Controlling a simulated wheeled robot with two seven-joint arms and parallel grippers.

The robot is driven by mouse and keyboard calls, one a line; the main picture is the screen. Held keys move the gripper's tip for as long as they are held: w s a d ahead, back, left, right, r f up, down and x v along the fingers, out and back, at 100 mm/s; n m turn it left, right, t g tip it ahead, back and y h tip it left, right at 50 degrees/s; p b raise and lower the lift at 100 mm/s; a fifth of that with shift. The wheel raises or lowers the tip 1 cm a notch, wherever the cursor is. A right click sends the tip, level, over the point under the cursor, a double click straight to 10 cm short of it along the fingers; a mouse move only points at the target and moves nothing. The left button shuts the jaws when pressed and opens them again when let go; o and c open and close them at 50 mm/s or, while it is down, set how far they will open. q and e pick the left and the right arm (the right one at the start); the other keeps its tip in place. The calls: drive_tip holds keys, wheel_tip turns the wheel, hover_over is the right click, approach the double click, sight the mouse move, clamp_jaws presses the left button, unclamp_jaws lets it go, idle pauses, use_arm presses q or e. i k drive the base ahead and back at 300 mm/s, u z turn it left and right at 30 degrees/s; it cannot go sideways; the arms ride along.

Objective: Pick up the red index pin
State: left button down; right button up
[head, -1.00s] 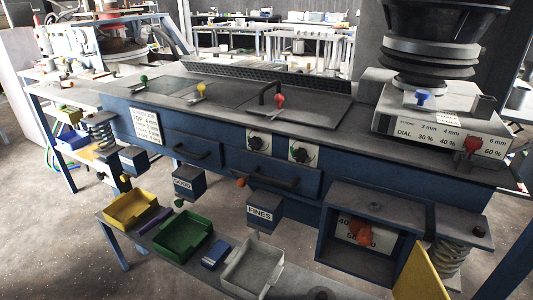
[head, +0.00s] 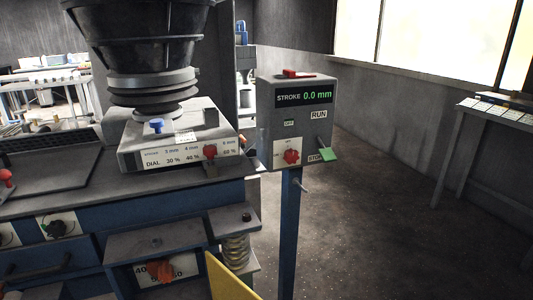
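A red knobbed piece (head: 210,152), which looks like the red index pin, sits at the front edge of the grey feeder block (head: 135,160). It is at the label strip, between the 40 % and 60 % marks. How deep it sits in the block cannot be told. Other red things are a rotary switch (head: 291,157) on the control box, a flat red piece (head: 299,73) on top of that box, and a red-knobbed handle (head: 6,178) at the left edge. Neither of my grippers is in view.
A blue knob (head: 156,126) stands on the feeder block below the black hopper (head: 150,35). The control box (head: 265,110) on its blue post stands right of the machine. A yellow panel (head: 230,278) sticks out in front. Open floor (head: 390,210) lies to the right.

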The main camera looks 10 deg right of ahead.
sight(209, 151)
drive_tip(key=u, duration=2.2)
drive_tip(key=k, duration=0.85)
drive_tip(key=z, duration=0.9)
